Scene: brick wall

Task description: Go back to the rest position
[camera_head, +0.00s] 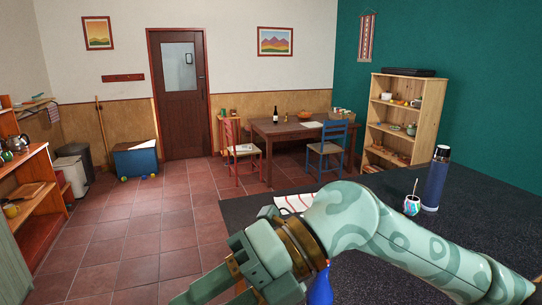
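My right arm reaches in from the right across the dark counter (480,210). Its green gripper (222,288) points down and left, past the counter's left edge, over the tiled floor. The bottom edge of the picture cuts off part of the fingers, so I cannot tell how far apart they are. I see nothing held in the part that shows. My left gripper is not in view.
On the counter stand a blue bottle (436,178), a patterned cup (411,205) with a straw, and a striped cloth (294,203) partly behind my arm. A blue thing (321,288) shows below my wrist. The tiled floor (140,240) to the left is open.

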